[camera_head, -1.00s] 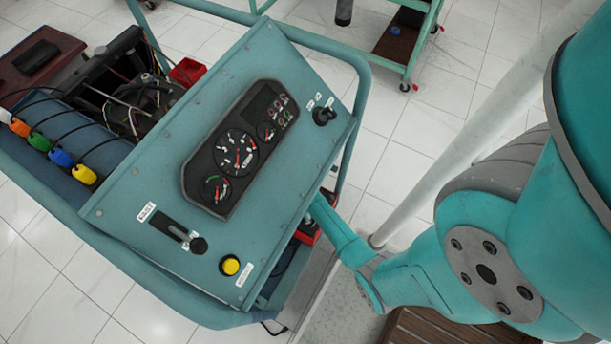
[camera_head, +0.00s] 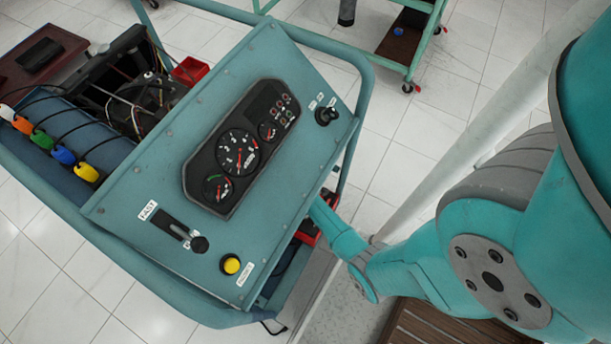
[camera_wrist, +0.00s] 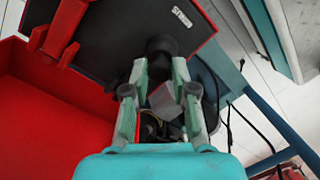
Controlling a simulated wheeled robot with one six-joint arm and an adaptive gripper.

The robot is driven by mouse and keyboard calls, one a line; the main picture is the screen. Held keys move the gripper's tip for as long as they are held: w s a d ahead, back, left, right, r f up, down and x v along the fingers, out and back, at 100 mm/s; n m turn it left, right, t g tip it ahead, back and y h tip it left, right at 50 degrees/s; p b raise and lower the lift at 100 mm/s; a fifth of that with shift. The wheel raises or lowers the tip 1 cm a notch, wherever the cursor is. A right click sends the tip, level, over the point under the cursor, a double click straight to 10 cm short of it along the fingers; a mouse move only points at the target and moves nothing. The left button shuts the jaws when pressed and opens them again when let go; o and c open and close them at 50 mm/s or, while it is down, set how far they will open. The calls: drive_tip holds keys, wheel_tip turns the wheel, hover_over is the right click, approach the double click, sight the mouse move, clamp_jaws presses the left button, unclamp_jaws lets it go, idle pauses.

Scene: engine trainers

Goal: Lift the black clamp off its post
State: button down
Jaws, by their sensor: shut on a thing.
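The black clamp (camera_wrist: 161,48) shows in the wrist view as a dark rounded piece between my fingertips, beside the "MINUS" label (camera_wrist: 181,16) on a dark battery top (camera_wrist: 115,45). My gripper (camera_wrist: 160,68) is shut on the clamp, with one finger on each side. The post is hidden, so I cannot tell whether the clamp still sits on it. In the head view my teal arm reaches down behind the panel's right edge; the gripper and clamp are hidden there.
A red tray wall (camera_wrist: 45,100) lies left of my gripper; a red bracket (camera_wrist: 66,25) crosses the battery. Dark cables (camera_wrist: 232,105) hang at right. The teal gauge panel (camera_head: 140,190) and its tubular frame (camera_head: 368,95) stand close to my arm.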

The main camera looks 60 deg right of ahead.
drive_tip(key=shift+w+r, duration=0.65)
drive_tip(key=shift+w, duration=0.35)
drive_tip(key=shift+w+r, duration=0.6)
drive_tip(key=shift+w, duration=0.4)
drive_tip(key=shift+d, duration=0.1)
drive_tip(key=c, duration=0.9)
unclamp_jaws()
drive_tip(key=shift+d, duration=0.1)
drive_tip(key=shift+s+f, duration=0.1)
drive_tip(key=shift+s, duration=0.05)
drive_tip(key=shift+s+a+f, duration=0.1)
drive_tip(key=shift+s+a, duration=0.1)
